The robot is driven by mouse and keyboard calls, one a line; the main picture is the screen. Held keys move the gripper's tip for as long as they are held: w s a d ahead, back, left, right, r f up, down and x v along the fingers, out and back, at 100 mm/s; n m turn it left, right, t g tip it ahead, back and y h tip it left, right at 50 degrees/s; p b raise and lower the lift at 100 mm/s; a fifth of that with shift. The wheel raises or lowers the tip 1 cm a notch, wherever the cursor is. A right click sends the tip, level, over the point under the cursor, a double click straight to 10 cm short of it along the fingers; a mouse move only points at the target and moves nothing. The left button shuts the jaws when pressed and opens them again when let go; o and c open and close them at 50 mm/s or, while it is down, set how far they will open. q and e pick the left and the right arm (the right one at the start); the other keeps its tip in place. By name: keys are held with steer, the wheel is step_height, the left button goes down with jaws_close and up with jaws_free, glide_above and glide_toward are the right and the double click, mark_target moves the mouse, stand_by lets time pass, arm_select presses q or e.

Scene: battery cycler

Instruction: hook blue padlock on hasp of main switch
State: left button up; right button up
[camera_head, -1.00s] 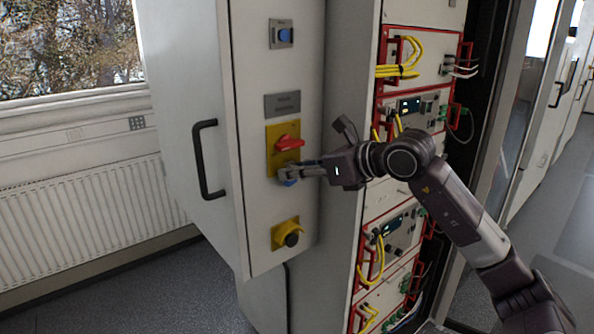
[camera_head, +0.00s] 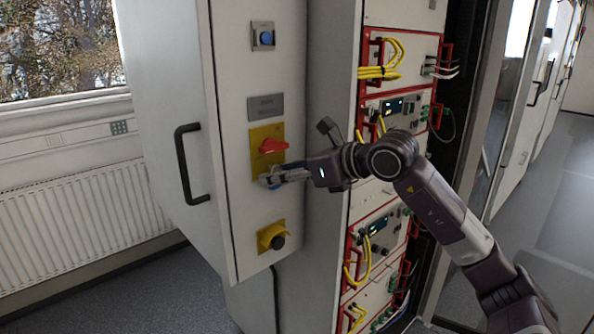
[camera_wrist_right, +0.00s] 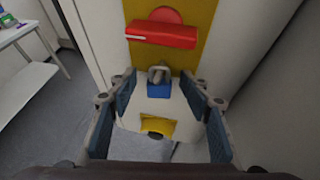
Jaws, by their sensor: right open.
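The main switch is a yellow plate with a red handle (camera_head: 273,147) on the cabinet's end panel. It also shows in the right wrist view (camera_wrist_right: 162,35). The blue padlock (camera_wrist_right: 159,88) hangs upright just below the red handle, its grey shackle up at the hasp (camera_wrist_right: 160,71). Whether the shackle passes through the hasp is hard to tell. My right gripper (camera_wrist_right: 160,92) is open, its fingers spread on both sides of the padlock with gaps. In the head view the right gripper (camera_head: 275,178) largely hides the padlock. My left gripper is not in view.
A black door handle (camera_head: 188,165) is left of the switch. A yellow-and-black emergency knob (camera_head: 271,237) is below, and a blue button (camera_head: 265,38) is above. Racks with yellow cables (camera_head: 385,72) stand right, near my arm. A radiator (camera_head: 85,220) is at left.

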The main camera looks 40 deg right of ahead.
steer(key=v, duration=1.1)
steer(key=shift+s, duration=0.3)
steer(key=shift+d+r, duration=0.1)
